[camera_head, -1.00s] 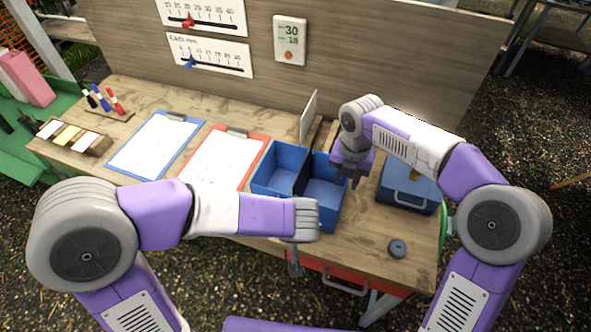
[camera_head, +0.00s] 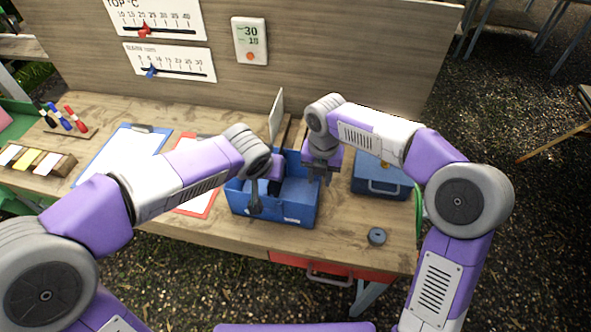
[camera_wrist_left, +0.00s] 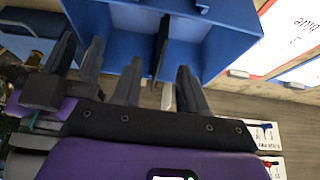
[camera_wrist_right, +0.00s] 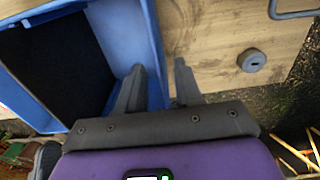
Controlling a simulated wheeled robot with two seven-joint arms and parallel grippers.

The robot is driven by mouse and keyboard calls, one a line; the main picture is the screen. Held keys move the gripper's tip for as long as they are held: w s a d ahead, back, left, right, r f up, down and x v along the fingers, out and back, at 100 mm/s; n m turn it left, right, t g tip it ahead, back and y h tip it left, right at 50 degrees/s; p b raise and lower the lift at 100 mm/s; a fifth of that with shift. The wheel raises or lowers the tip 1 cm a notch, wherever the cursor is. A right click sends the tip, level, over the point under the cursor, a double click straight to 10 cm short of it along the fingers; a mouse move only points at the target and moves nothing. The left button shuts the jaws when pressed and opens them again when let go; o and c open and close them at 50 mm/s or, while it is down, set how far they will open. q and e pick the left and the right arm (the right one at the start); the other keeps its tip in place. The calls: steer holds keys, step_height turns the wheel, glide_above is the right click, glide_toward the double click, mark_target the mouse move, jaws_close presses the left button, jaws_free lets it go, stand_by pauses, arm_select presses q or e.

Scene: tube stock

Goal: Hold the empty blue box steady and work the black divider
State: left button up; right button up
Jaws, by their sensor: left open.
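The blue box (camera_head: 300,208) stands on the table in the head view, with its inside visible and empty. The black divider shows inside it in the right wrist view (camera_wrist_right: 48,58) and edge-on in the left wrist view (camera_wrist_left: 160,45). In the head view it is mostly hidden by my left arm. My left gripper (camera_head: 264,196) is open over the box, with the divider between its fingers and a gap on each side. My right gripper (camera_head: 321,178) is at the box's right wall. Its fingers (camera_wrist_right: 159,66) are apart, one on each side of that wall.
A closed blue case (camera_head: 381,185) stands right of the box, and a dark round disc (camera_head: 376,236) lies near the front edge. Clipboards (camera_head: 122,152) lie to the left. A pale upright panel (camera_head: 276,112) stands behind the box.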

steer(key=shift+f, duration=3.15)
jaws_close()
arm_select(q)
steer(key=shift+c, duration=0.8)
steer(key=w+d+r+g+y, duration=0.1)
steer(key=w+d+r+g, duration=0.15)
steer(key=w+g, duration=0.3)
step_height(320, 180, down, 11)
steer(key=a, duration=0.1)
steer(key=shift+f, duration=0.15)
